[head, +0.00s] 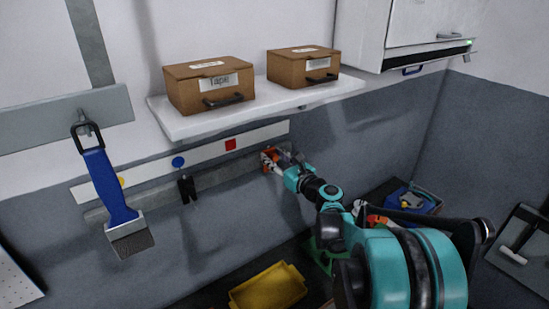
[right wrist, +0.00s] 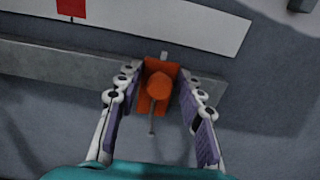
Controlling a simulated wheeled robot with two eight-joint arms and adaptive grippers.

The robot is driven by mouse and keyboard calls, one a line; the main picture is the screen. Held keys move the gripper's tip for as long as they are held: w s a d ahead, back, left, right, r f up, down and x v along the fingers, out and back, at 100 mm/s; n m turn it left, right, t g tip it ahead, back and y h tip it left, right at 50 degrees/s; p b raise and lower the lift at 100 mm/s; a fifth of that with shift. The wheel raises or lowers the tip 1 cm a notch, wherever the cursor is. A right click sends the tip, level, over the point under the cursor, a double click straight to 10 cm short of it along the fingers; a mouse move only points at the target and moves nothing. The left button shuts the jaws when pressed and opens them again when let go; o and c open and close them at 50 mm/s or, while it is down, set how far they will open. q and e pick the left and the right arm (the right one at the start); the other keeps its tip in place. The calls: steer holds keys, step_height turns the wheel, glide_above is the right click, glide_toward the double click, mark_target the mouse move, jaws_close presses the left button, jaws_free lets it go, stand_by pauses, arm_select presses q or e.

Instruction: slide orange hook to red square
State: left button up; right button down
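The orange hook (right wrist: 158,88) sits on the grey rail (right wrist: 60,66) in the right wrist view. In the head view the hook (head: 268,157) is partly hidden by my right gripper (head: 274,157). That gripper also shows in the right wrist view (right wrist: 160,78), with one finger on each side of the hook. The fingers are apart, with narrow gaps beside the hook near the tips. The red square (head: 231,144) is on the white strip above the rail, left of the hook; it also shows in the right wrist view (right wrist: 72,8). My left gripper is not in view.
A black hook (head: 187,188) is on the rail under a blue circle (head: 178,162). A blue brush (head: 108,190) hangs at left, near a yellow circle (head: 121,181). A white shelf (head: 255,106) with two brown boxes overhangs the rail. A yellow tray (head: 268,288) lies below.

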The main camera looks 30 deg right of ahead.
mark_target(234, 164)
steer(key=a, duration=0.8)
steer(key=s+a+b, duration=0.1)
steer(key=a, duration=0.3)
steer(key=c, duration=1.3)
jaws_free()
steer(key=shift+a, duration=0.1)
steer(key=shift+c, duration=0.2)
steer(key=s+d, duration=0.1)
steer(key=s, duration=1.1)
